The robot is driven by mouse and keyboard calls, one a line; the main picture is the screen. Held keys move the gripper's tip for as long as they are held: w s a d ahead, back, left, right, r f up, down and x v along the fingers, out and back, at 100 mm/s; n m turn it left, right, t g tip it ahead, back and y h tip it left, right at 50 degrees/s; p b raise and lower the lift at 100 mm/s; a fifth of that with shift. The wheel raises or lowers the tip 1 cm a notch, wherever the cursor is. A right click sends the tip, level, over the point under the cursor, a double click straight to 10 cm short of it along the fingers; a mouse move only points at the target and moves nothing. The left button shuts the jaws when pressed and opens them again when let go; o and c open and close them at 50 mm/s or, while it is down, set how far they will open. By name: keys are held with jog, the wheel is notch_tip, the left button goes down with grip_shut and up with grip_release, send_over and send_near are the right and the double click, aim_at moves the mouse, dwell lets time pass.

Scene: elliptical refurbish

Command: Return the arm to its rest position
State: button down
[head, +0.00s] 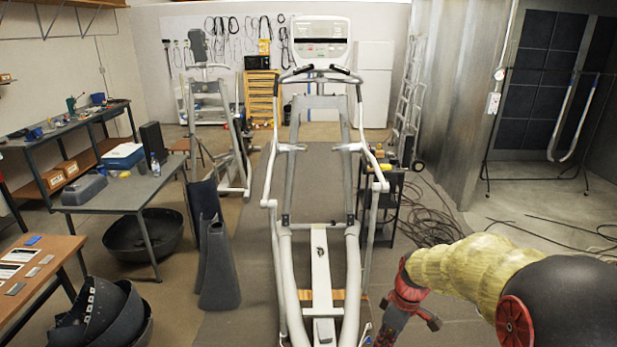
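My arm comes in from the lower right, with a black rounded link, a yellow sleeve and a red-and-black end part. This end part, which seems to hold my gripper (396,322), hangs down toward the bottom edge, right of the elliptical machine's (320,255) base. The fingertips cannot be made out, so I cannot tell whether it is open or shut. No held object can be made out. The white-and-grey elliptical stands upright in the middle, its console (320,40) at the top.
A black cart (386,205) stands right of the elliptical, with cables (430,225) on the floor behind my arm. Grey covers (218,265) stand at its left. A grey table (125,190), a wooden table (40,262) and black shells (98,312) are farther left. Floor at right is mostly open.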

jog(key=s+r+m+t+b, duration=0.2)
jog(key=s+r+m+b, duration=0.2)
jog(key=s, duration=0.7)
jog(key=s+a+r+m+t+h+b, duration=0.1)
jog(key=s+r+m+t+b, duration=0.2)
jog(key=s, duration=0.8)
notch_tip(320, 180, up, 3)
jog(key=m+b, duration=0.3)
jog(key=shift+s+f+h+b, duration=0.2)
jog(key=shift+s+h+b, duration=0.1)
jog(key=shift+s, duration=0.1)
